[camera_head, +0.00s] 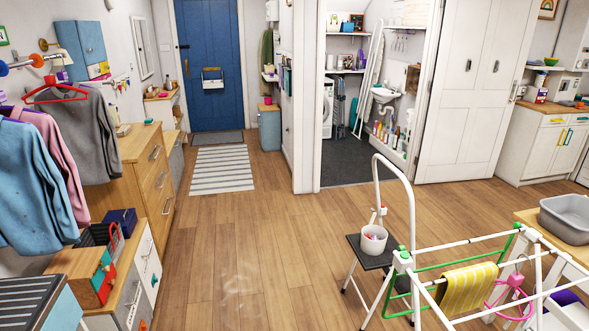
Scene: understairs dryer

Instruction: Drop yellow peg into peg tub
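A small white tub (373,243) stands upright on the dark top of a step stool, with small red and pale things showing inside it. It looks like the peg tub, but its contents are too small to make out. I cannot pick out a yellow peg. A yellow striped cloth (467,289) hangs on the drying rack (440,246), and a pink round hanger (512,290) hangs beside it. Neither of my grippers is in view.
The step stool (382,260) with its tall white handle stands just left of the rack. A grey basin (567,218) sits on a table at the right. Drawers (147,275) and hanging clothes line the left. The middle wooden floor (245,240) is clear.

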